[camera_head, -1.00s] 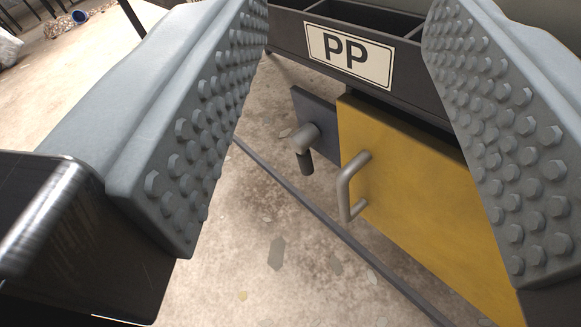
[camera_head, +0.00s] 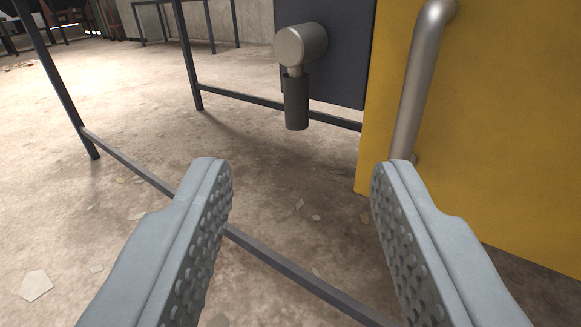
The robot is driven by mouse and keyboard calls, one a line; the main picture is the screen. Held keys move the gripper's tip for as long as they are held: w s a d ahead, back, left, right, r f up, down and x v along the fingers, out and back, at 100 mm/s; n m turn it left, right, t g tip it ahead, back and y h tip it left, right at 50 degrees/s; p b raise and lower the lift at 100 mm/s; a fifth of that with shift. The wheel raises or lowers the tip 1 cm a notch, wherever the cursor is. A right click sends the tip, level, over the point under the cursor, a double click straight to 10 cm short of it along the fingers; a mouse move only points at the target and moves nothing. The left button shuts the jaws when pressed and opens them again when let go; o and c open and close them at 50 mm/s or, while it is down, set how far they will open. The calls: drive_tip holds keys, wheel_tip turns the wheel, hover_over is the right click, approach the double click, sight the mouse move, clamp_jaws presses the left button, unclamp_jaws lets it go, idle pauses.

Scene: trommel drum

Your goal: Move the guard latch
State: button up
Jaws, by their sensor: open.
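The guard latch (camera_head: 297,100) is a dark cylindrical grip hanging straight down from a round metal pivot (camera_head: 299,45). The pivot sits on a dark plate (camera_head: 343,55), left of the yellow guard panel (camera_head: 505,130). My gripper (camera_head: 302,175) is open and empty. Its two grey studded fingers point toward the latch, which shows beyond and above the fingertips, between them in the picture. The right fingertip appears close to the lower end of the panel's metal handle (camera_head: 415,85); I cannot tell whether they touch.
The yellow panel and its handle stand close on the right. A dark frame rail (camera_head: 290,270) runs low across the view beneath the fingers. Thin frame legs (camera_head: 188,60) stand at the left. Concrete floor with scattered flakes lies open at left.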

sight(296, 94)
drive_tip(key=w, duration=0.5)
drive_tip(key=w+f, duration=0.1)
drive_tip(key=w, duration=0.5)
drive_tip(key=w+f, duration=0.1)
drive_tip(key=w, duration=0.4)
drive_tip(key=shift+w+d+f, duration=0.25)
drive_tip(key=shift+d, duration=0.1)
drive_tip(key=shift+c, duration=0.2)
clamp_jaws()
